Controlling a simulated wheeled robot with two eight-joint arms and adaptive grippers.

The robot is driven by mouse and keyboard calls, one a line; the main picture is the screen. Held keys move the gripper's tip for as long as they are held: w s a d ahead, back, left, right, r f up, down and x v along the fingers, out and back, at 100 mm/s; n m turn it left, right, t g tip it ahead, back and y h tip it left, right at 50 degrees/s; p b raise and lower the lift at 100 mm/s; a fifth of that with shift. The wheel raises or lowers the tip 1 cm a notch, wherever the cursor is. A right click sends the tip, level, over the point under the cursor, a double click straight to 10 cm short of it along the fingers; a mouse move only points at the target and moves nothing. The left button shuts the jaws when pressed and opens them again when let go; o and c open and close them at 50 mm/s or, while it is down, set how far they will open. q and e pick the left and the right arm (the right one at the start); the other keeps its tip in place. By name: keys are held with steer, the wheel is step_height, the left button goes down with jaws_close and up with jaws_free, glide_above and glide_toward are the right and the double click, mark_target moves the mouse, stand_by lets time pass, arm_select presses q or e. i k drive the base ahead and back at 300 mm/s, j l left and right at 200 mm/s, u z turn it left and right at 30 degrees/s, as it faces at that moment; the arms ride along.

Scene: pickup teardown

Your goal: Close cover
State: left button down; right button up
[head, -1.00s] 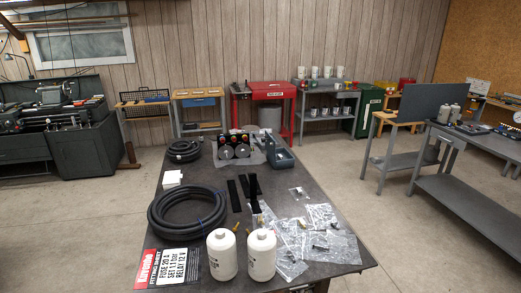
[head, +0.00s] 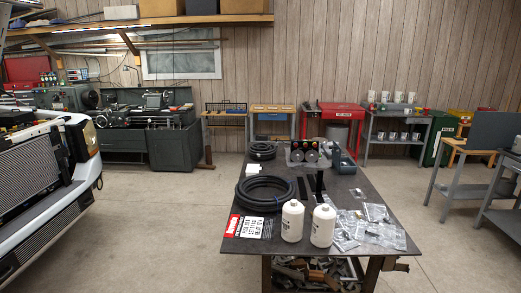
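No part that I can name for sure as the cover shows. A white pickup front (head: 82,140) stands at the left edge, with its dark radiator (head: 35,185) exposed. The inside of the engine bay is mostly cut off by the picture edge. Neither of my grippers is in view.
A dark workbench (head: 275,238) stands centre right. It holds hose coils (head: 265,194), two white canisters (head: 292,221), a label sheet (head: 248,227) and several plastic bags (head: 372,213). Grey floor (head: 165,225) is free between pickup and bench. A green lathe (head: 150,118) stands behind.

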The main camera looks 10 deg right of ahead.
mark_target(336, 156)
steer(key=i+l, duration=0.15)
steer(key=l, duration=0.25)
steer(key=i+l+u, duration=0.15)
steer(key=l, duration=0.3)
steer(key=i+l, duration=0.15)
steer(key=l, duration=0.3)
steer(key=i+l+u, duration=0.15)
steer(key=l, duration=0.3)
steer(key=i+l, duration=0.15)
steer(key=l, duration=0.3)
steer(key=i+l+u, duration=0.1)
steer(key=l, duration=0.35)
steer(key=i+l, duration=0.1)
steer(key=l, duration=0.35)
steer(key=i+l, duration=0.15)
steer(key=l, duration=0.35)
steer(key=i+l, duration=0.1)
steer(key=l, duration=0.35)
steer(key=i+l, duration=0.15)
steer(key=l, duration=0.35)
steer(key=i+l, duration=0.1)
steer(key=l, duration=0.35)
steer(key=i+l, duration=0.15)
steer(key=l, duration=0.35)
steer(key=i+l, duration=0.1)
steer(key=l, duration=0.35)
steer(key=i+l, duration=0.15)
steer(key=l, duration=0.35)
steer(key=i+l, duration=0.4)
